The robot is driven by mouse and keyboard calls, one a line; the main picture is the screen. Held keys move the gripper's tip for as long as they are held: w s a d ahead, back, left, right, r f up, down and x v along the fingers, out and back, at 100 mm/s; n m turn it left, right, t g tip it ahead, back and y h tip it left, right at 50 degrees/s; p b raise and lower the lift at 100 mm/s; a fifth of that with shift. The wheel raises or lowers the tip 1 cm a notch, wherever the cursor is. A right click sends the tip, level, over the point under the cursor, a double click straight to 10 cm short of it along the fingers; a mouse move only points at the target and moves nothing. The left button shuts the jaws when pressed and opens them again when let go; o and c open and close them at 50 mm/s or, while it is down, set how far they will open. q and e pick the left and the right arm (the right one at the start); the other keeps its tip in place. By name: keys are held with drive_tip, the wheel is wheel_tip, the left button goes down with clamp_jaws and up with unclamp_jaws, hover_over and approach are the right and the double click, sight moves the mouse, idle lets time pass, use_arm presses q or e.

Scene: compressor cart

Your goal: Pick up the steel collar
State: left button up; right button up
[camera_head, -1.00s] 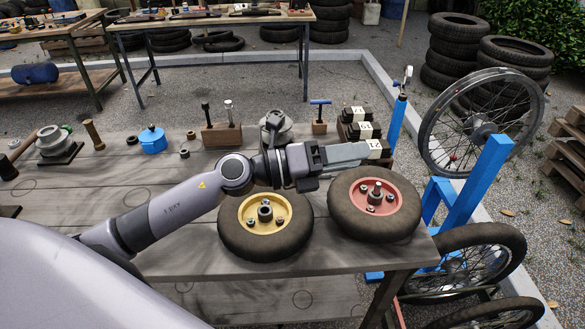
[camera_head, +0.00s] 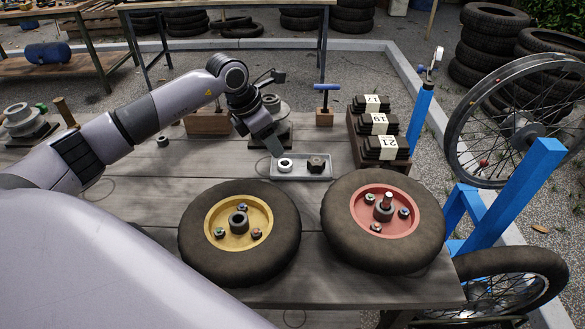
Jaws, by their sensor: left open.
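A bright steel ring, which looks like the steel collar (camera_head: 285,165), lies flat in the left part of a small grey tray (camera_head: 301,178) behind the two wheels. My left gripper (camera_head: 275,148) reaches in from the left, pointing down just behind and above the ring, apart from it. It is open with nothing in its jaws; one finger shows best. A dark nut-like piece (camera_head: 316,163) sits in the tray to the right of the ring. My right gripper is not in view.
A yellow-hubbed wheel (camera_head: 270,255) and a red-hubbed wheel (camera_head: 340,225) lie in front of the tray. Numbered dark blocks (camera_head: 380,147) stand to its right. A grey metal fixture (camera_head: 284,125) and a blue-handled tool (camera_head: 323,98) stand behind it.

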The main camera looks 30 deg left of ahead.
sight(282, 169)
use_arm(q)
drive_tip(key=shift+d+x, duration=0.2)
drive_tip(key=shift+x, duration=3.3)
drive_tip(key=c, duration=0.8)
